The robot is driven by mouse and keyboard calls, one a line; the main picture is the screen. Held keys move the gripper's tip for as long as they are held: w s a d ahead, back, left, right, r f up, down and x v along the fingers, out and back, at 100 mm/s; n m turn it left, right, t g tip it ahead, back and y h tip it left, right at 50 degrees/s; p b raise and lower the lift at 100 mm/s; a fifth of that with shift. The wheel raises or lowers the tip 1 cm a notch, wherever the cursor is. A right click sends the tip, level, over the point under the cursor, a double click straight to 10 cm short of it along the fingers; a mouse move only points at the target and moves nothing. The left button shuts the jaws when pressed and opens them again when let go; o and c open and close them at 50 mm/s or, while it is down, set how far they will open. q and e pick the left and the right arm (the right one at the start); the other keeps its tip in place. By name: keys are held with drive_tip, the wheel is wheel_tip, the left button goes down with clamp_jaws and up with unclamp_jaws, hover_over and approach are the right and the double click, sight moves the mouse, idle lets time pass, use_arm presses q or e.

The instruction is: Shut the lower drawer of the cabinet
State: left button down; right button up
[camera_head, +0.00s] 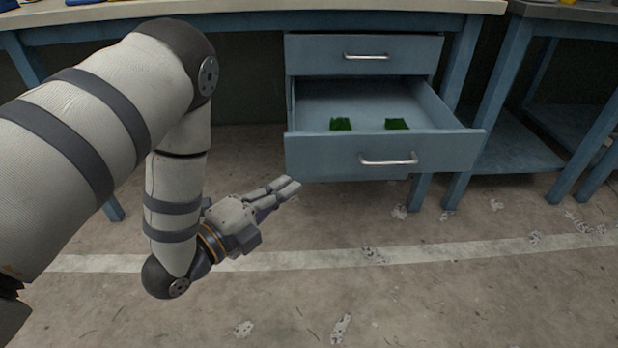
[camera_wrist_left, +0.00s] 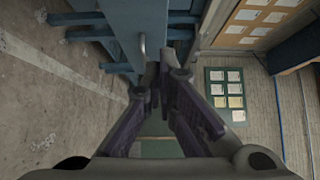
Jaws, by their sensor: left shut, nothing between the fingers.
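The lower drawer (camera_head: 340,157) of the blue cabinet is pulled well out in the head view. Its silver bar handle (camera_head: 388,160) is on the front panel. Two small dark green turf pieces (camera_head: 341,124) lie inside it. The upper drawer (camera_head: 415,54) is shut. My left gripper (camera_head: 292,187) is shut and empty, just below and left of the lower drawer's front left corner. In the left wrist view its fingers (camera_wrist_left: 154,84) are together in front of a blue panel, with a handle (camera_wrist_left: 142,46) beyond them. I cannot tell whether they touch the drawer. My right gripper is not in view.
A workbench (camera_head: 250,7) spans above the cabinet, its blue legs standing on both sides. Another blue bench with a low shelf (camera_head: 515,148) stands at the right. The concrete floor (camera_head: 440,300) in front is open, with a white line and pale scraps.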

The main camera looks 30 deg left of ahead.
use_arm(q)
drive_tip(key=b, duration=0.2)
approach(335, 139)
drive_tip(key=w+d, duration=0.1)
drive_tip(key=d, duration=0.2)
drive_tip(key=shift+w+a+b, duration=0.35)
drive_tip(key=shift+w+a, duration=0.15)
drive_tip(key=shift+w, duration=0.4)
drive_tip(key=shift+w+a+b, duration=0.3)
drive_tip(key=shift+w+a, duration=0.2)
drive_tip(key=shift+w, duration=0.4)
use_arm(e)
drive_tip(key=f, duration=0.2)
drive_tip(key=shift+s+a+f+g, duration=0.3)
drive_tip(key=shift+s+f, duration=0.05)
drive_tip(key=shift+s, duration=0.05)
